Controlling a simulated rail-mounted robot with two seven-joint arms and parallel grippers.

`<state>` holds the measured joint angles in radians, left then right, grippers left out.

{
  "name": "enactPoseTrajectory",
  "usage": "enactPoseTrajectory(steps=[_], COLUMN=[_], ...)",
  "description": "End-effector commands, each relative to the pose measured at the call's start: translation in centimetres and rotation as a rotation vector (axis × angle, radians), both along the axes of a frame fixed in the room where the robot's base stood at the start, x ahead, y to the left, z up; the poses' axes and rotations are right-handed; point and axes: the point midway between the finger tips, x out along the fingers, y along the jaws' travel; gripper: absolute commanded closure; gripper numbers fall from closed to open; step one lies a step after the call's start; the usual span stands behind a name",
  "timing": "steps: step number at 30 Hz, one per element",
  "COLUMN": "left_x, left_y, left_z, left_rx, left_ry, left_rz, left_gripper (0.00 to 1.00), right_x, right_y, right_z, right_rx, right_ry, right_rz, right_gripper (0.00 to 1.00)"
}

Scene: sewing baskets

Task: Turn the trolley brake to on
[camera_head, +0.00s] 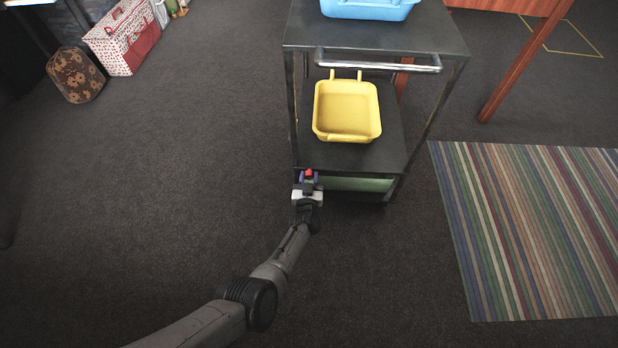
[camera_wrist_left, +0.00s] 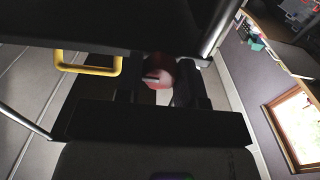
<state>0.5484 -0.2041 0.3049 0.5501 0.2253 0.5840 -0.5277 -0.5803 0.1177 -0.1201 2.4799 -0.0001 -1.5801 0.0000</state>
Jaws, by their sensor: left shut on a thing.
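The trolley (camera_head: 430,40) is a dark, shelved cart with a metal handle bar (camera_head: 378,66). The red trolley brake (camera_head: 309,172) shows at its lower left front corner, partly hidden by my gripper. It also shows as a red round part (camera_wrist_left: 158,78) in the left wrist view, under a dark shelf, with a pale mark on it. My left gripper (camera_head: 308,180) is at that corner, shut on the red brake part. The fingertips are dark and hard to make out. The brake's setting cannot be read. My right gripper is not in view.
A yellow basket (camera_head: 346,108) stands on the middle shelf and a blue basket (camera_head: 370,9) on top. A green container (camera_head: 360,184) sits on the bottom level. A striped rug (camera_head: 530,230) lies to the right. Bags (camera_head: 122,38) stand at the far left. The front-left floor is clear.

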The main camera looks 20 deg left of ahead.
Motion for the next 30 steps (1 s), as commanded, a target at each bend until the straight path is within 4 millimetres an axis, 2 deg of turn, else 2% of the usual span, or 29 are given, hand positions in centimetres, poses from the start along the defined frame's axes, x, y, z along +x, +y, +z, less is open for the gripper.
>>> enactPoseTrajectory(steps=[12,13,20,30], left_x=[0.08,0.09,0.04,-0.4], left_y=[-0.02,-0.02,-0.01,-0.13], left_z=[0.19,0.2,0.11,0.22], left_rx=[0.009,0.009,0.008,0.006], left_ry=[-0.002,-0.002,-0.001,0.002], left_rz=[0.0,0.0,0.0,0.0], left_gripper=[0.88,0.63,0.41,0.39], right_x=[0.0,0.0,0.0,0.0], right_y=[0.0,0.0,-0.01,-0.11], right_z=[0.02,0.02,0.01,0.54], right_rx=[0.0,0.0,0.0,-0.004], right_ry=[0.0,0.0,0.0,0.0], right_rz=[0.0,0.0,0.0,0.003], right_gripper=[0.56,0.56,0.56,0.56])
